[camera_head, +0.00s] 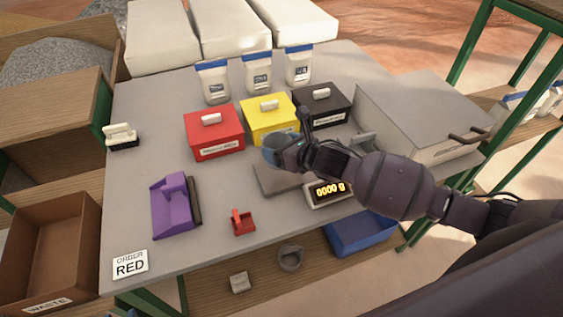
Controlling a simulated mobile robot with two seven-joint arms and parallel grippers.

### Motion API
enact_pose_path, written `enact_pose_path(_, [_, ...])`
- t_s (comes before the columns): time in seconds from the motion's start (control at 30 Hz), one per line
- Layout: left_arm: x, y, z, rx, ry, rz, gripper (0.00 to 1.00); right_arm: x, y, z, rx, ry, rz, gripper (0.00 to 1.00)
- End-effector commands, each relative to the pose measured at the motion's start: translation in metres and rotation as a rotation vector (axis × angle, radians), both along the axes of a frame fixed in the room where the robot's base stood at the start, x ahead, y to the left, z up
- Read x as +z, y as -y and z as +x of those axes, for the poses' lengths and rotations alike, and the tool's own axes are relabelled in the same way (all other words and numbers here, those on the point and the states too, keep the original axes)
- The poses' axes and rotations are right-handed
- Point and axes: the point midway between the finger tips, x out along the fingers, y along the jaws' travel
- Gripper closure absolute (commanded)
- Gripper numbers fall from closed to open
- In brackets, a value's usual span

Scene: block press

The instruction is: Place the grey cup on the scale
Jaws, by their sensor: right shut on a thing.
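The grey cup (272,156) is in my right gripper (288,150), whose jaws are shut on it and partly cover it. The cup appears at the back edge of the scale's flat grey plate (268,184). I cannot tell whether it touches the plate. The scale's display (330,191) reads 0000 g. My right forearm comes in from the right and covers part of the scale. My left gripper is not in view.
Red (214,139), yellow (262,129) and black (322,109) lidded boxes stand behind the scale.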

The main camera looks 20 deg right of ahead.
Motion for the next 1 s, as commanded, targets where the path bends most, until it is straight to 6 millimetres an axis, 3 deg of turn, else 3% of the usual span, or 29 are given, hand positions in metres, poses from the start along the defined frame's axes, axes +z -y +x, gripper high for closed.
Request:
enact_pose_path(0.27, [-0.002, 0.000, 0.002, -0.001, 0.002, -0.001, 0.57, -0.019, 0.000, 0.000, 0.000, 0.000, 0.001, 0.44])
enact_pose_path(0.57, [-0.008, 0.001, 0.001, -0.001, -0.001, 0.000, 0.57, -0.056, 0.000, 0.000, -0.001, -0.002, 0.002, 0.44])
enact_pose_path(0.97, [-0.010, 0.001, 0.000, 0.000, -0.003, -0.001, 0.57, -0.060, 0.000, 0.000, 0.000, 0.001, 0.000, 0.44])
enact_pose_path(1.0, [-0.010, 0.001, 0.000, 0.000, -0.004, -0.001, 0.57, -0.060, 0.000, 0.000, 0.000, 0.001, 0.000, 0.17])
